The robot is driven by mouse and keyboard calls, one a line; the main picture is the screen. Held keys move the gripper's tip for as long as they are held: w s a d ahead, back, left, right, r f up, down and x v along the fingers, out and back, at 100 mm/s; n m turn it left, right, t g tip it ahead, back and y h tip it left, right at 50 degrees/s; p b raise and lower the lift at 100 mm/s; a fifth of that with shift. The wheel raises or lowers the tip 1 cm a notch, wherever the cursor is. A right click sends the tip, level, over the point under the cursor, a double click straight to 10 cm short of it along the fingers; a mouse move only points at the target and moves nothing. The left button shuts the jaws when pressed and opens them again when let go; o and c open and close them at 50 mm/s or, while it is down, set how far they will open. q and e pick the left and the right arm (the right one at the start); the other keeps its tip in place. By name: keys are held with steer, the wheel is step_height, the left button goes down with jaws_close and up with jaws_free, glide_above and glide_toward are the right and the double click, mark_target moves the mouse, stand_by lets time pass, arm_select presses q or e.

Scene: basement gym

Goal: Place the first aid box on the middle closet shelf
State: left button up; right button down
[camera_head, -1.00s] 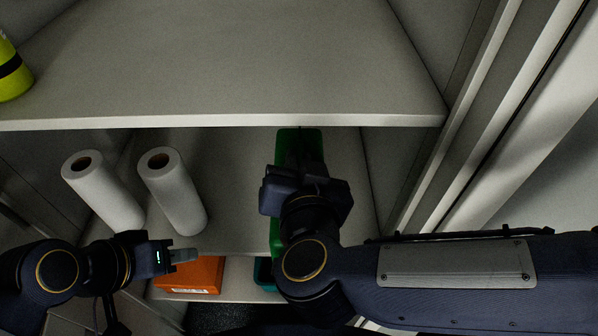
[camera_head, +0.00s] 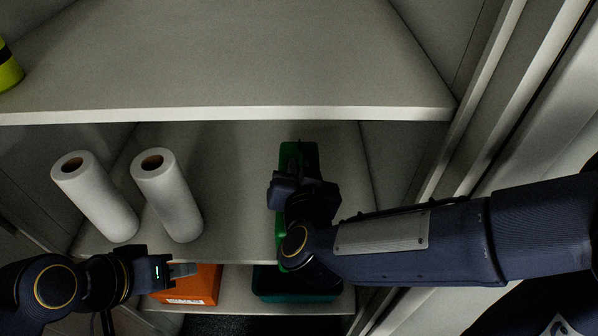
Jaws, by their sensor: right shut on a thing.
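The green first aid box (camera_head: 299,155) is at the middle shelf (camera_head: 237,215), in its right part. My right gripper (camera_head: 298,180) is shut on it from above and in front, and my wrist hides much of the box. I cannot tell whether the box's base touches the shelf. My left gripper (camera_head: 183,269) is low at the left, in front of the shelf's front edge and apart from the box. Its fingers show from the side, so its opening is unclear.
Two white paper rolls (camera_head: 95,197) (camera_head: 168,195) stand left on the middle shelf. The upper shelf (camera_head: 230,113) overhangs the box. An orange box (camera_head: 203,285) and a teal bin (camera_head: 295,284) are on the lower shelf. A yellow-green item (camera_head: 8,72) stands at upper left.

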steer(key=shift+f, duration=0.1)
steer(key=c, duration=1.5)
jaws_free()
steer(key=shift+o, duration=0.2)
steer(key=shift+s+r, duration=0.2)
steer(key=p+v, duration=0.1)
steer(key=v, duration=1)
steer(key=shift+s+r, duration=0.1)
steer(key=shift+s, duration=0.2)
